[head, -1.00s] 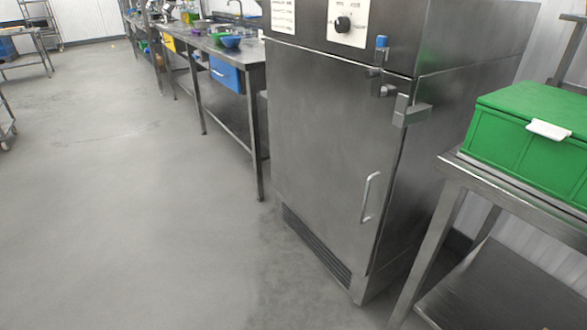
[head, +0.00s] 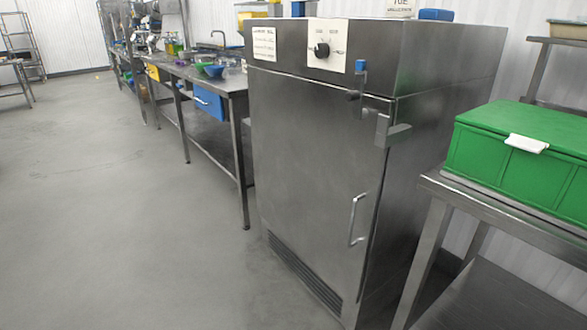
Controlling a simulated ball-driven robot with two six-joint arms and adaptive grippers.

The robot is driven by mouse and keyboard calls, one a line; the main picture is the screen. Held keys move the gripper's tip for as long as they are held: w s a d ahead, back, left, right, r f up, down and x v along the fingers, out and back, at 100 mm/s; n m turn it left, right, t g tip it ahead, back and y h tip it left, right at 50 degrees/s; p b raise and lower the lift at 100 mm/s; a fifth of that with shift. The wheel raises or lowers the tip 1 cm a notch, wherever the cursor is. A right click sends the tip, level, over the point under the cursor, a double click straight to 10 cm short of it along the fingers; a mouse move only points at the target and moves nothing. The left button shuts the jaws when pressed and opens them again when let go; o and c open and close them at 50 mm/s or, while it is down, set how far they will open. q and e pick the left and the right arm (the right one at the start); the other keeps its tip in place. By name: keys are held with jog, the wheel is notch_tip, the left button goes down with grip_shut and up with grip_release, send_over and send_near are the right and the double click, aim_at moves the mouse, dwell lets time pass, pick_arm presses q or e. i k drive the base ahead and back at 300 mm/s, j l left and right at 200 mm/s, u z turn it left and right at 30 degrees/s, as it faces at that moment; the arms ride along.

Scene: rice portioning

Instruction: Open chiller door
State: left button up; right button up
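The chiller (head: 430,130) is a tall steel cabinet in the middle right of the head view. Its door (head: 300,170) is shut flush with the front. A vertical bar handle (head: 356,220) sits low on the door's right side. A steel latch (head: 385,127) is at the upper right edge of the door, with a blue-tipped part (head: 361,66) above it. A black knob (head: 321,50) is on a white panel above the door. Neither of my grippers shows in this view.
A green lidded crate (head: 525,150) stands on a steel table (head: 445,188) to the right of the chiller. A long steel bench (head: 185,70) with bowls and a blue drawer (head: 209,103) runs off to the left. The floor (head: 100,220) in front and to the left is clear.

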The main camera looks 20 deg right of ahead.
aim_at(318, 170)
jog(key=i+j+z, duration=0.2)
jog(key=i+j, duration=0.2)
jog(key=i+j+z, duration=0.2)
jog(key=i+j, duration=0.15)
jog(key=j, duration=0.1)
